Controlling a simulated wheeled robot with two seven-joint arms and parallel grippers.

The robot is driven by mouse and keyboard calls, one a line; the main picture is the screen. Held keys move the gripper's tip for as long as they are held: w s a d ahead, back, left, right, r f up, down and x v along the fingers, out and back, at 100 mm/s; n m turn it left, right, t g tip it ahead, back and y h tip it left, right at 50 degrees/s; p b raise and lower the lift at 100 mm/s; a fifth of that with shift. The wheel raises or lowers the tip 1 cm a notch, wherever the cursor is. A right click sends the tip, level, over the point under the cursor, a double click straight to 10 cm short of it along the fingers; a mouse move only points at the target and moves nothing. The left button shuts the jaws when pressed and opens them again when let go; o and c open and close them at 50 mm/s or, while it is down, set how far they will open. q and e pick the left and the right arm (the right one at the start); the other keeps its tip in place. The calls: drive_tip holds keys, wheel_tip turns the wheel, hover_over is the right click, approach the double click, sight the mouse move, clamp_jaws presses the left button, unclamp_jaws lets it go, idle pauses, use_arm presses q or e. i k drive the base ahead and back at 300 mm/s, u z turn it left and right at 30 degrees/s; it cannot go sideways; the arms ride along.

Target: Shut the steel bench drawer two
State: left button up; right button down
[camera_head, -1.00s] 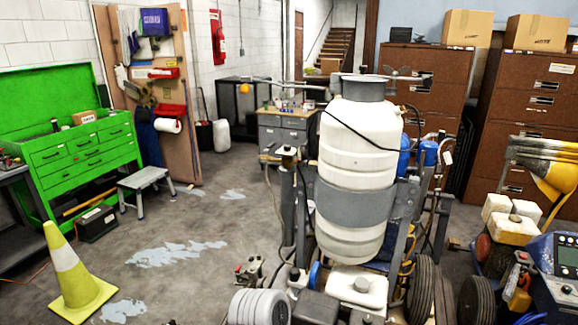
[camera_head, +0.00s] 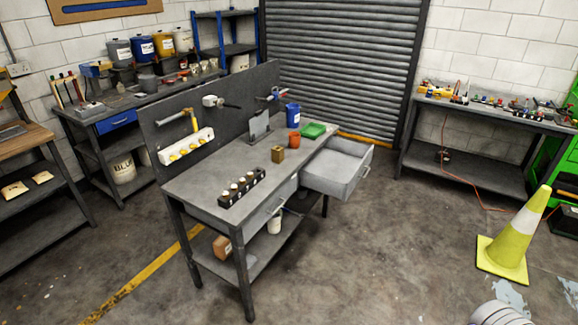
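A steel workbench (camera_head: 217,165) with a dark pegboard back stands in the middle of the view. Its far-right drawer (camera_head: 343,178) is pulled well out and looks empty inside, with a handle on its front. A nearer drawer (camera_head: 262,213) in the same bench front looks shut. I cannot read which of them is numbered two.
A yellow cone (camera_head: 511,240) stands at the right on open floor. A dark table (camera_head: 477,119) with small items stands at the back right. A rack of white-topped items (camera_head: 242,187) sits on the bench top. Floor before the bench is clear.

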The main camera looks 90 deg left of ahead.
sight(335, 169)
drive_tip(key=u, duration=2.6)
drive_tip(key=i, duration=1.65)
drive_tip(key=z, duration=0.35)
drive_tip(key=i, duration=1)
drive_tip(key=u, duration=0.45)
